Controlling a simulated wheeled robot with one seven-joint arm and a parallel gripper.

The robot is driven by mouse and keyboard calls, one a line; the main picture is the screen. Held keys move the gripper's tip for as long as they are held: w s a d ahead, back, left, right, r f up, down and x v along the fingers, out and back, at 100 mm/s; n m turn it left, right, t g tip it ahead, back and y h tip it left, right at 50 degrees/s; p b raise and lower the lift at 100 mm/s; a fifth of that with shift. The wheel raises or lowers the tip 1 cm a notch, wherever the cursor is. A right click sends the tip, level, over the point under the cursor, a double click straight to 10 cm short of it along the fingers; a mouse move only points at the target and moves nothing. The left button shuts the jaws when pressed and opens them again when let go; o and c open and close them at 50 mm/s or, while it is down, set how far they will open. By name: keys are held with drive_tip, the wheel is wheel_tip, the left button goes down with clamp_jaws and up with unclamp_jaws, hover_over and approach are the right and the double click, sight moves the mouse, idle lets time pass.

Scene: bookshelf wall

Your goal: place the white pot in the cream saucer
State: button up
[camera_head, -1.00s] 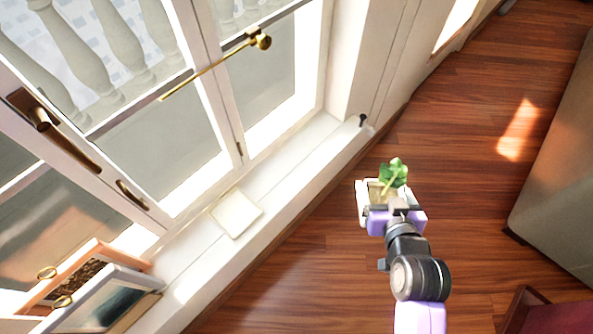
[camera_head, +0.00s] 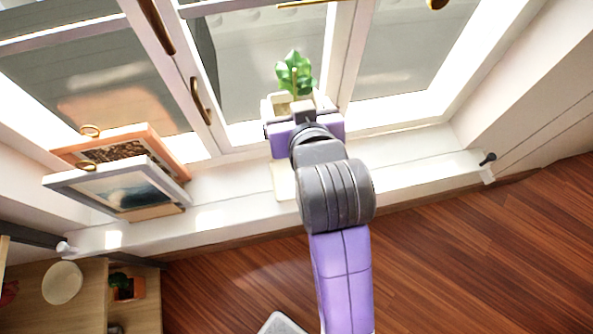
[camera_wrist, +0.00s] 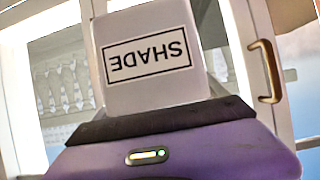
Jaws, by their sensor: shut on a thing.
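The white pot (camera_wrist: 120,88) has a square shape and an upside-down SHADE label in the wrist view. In the head view the pot (camera_head: 280,106) shows only in part, with a green plant (camera_head: 295,73) rising from it. My purple gripper (camera_head: 303,124) is shut on the pot and holds it up at the window side. My gripper also shows at the bottom of the wrist view (camera_wrist: 155,124). The square cream saucer (camera_head: 283,183) lies on the white windowsill. My arm hides its right part. The height of the pot above the sill is hard to tell.
Two framed pictures (camera_head: 125,190) lean on the sill (camera_head: 235,187) at the left. Brass window handles (camera_head: 201,101) stick out behind. A wooden shelf (camera_head: 85,310) with a round disc and a small potted plant is at the lower left.

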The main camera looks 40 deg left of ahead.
drive_tip(key=f+b, duration=0.1)
drive_tip(key=f, duration=0.9)
drive_tip(key=f+b, duration=0.2)
drive_tip(key=f, duration=0.7)
drive_tip(key=shift+s+a+f, duration=0.1)
drive_tip(key=shift+a+f, duration=0.1)
drive_tip(key=shift+f, duration=0.15)
drive_tip(key=shift+f, duration=0.15)
drive_tip(key=o, duration=1.9)
drive_tip(key=shift+r, duration=0.2)
drive_tip(key=p+v, duration=0.1)
drive_tip(key=v, duration=1.1)
drive_tip(key=shift+d+f, duration=0.1)
drive_tip(key=shift+f, duration=0.05)
